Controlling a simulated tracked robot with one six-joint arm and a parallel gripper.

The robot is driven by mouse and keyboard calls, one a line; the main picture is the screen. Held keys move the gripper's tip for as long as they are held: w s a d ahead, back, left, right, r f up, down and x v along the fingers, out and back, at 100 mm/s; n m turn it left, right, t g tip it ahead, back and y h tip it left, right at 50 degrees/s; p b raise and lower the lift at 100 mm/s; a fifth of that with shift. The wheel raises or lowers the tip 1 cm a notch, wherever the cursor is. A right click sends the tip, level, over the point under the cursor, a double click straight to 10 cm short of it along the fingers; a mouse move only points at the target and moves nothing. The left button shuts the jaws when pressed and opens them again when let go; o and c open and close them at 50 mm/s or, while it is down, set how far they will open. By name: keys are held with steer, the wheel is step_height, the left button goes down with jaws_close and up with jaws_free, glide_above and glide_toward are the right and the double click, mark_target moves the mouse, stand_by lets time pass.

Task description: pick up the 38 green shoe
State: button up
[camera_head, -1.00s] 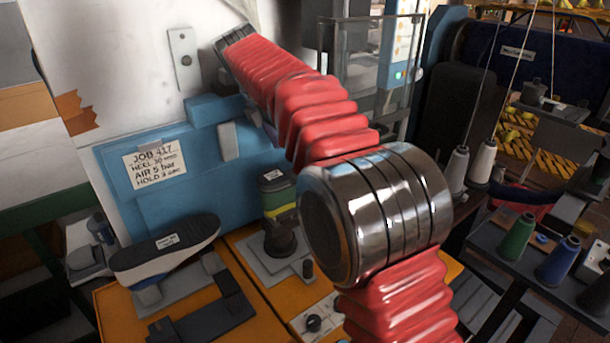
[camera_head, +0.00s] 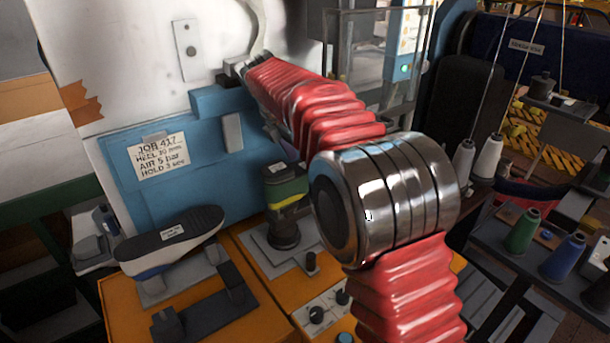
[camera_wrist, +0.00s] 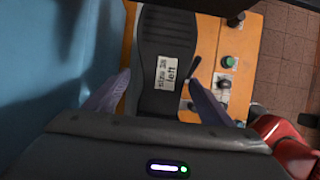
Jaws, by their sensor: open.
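In the head view the green shoe (camera_head: 287,190) stands sole up on a dark post in front of the blue machine. It has a dark sole with a small label and a yellow band. In the wrist view a dark sole (camera_wrist: 155,103) carries a label reading "size 38 left". The nearby knobs suggest it is the green shoe, but its coloured sides are hidden. My gripper (camera_wrist: 160,79) is open, one finger on each side of the sole. I cannot tell whether the fingers touch it.
A second sole-up shoe (camera_head: 172,238), with a white and blue side, stands to the left. The blue machine (camera_head: 200,180) rises close behind both. Knobs (camera_head: 316,314) stand on the orange bench (camera_head: 262,308). Thread cones (camera_head: 523,231) stand on a dark shelf at right.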

steer(key=shift+w+d+f, duration=0.1)
steer(key=shift+d+f, duration=0.15)
steer(key=shift+f, duration=0.3)
steer(key=shift+f, duration=0.1)
steer(key=shift+x, duration=2.55)
steer(key=shift+d, duration=0.1)
steer(key=shift+c, duration=0.3)
steer(key=c, duration=1.5)
steer(key=shift+c, duration=0.6)
steer(key=shift+r, duration=0.3)
